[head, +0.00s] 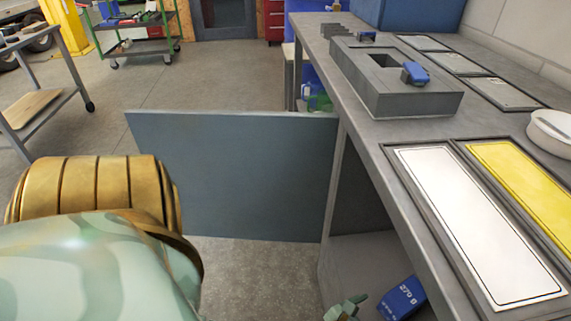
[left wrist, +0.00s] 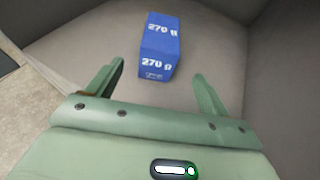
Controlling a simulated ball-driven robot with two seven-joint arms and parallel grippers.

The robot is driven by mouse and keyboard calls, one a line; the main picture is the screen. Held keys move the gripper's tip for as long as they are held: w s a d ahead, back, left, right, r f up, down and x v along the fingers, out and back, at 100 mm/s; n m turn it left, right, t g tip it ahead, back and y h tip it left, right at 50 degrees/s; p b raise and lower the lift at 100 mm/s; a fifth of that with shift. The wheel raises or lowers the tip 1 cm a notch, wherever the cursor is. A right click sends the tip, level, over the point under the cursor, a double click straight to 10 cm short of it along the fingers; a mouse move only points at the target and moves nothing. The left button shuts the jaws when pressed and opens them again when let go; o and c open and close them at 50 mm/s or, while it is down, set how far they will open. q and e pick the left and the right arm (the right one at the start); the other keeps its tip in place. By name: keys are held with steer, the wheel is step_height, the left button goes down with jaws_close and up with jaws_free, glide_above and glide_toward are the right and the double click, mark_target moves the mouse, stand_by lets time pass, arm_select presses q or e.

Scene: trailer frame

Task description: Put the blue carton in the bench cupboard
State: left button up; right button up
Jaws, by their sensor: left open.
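The blue carton (head: 403,299) with white "270 g" style lettering rests on the pale floor inside the bench cupboard (head: 350,262). It also shows in the left wrist view (left wrist: 160,48), a little beyond and between my fingertips. My left gripper (left wrist: 160,72) is open, with a finger on either side and clear space to the carton. In the head view only part of the left gripper (head: 346,309) shows, at the bottom edge, left of the carton. The grey cupboard door (head: 230,175) stands wide open. My right gripper is not in view.
The bench top (head: 385,145) overhangs the cupboard and carries a grey block fixture (head: 395,88), a white panel (head: 470,220) and a yellow panel (head: 520,180). Cupboard walls enclose the carton. A green cart (head: 135,45) stands far back; open floor lies left of the door.

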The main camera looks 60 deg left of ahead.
arm_select(q)
steer(key=s+d+f+m+g+h, duration=0.1)
steer(key=s+d+m+h, duration=0.55)
steer(key=m, duration=0.95)
steer(key=s+a+f+m+g+y, duration=0.1)
steer(key=s+f+m+g, duration=0.25)
steer(key=s+m, duration=0.45)
steer(key=s+a+f+m+g+y, duration=0.1)
steer(key=s+f+m+g, duration=0.25)
steer(key=s+m, duration=0.35)
steer(key=s+a+f+m+g+y, duration=0.3)
steer(key=s+a+m+g+y, duration=0.2)
steer(key=s+a+m, duration=0.7)
steer(key=s+a+y, duration=0.1)
steer(key=s, duration=0.2)
steer(key=shift+a+m, duration=0.3)
steer(key=shift+a, duration=0.05)
steer(key=shift+s+a+r+g+y, duration=0.1)
steer(key=shift+a+g+y, duration=0.15)
steer(key=shift+g+y, duration=0.1)
steer(key=shift+c, duration=0.3)
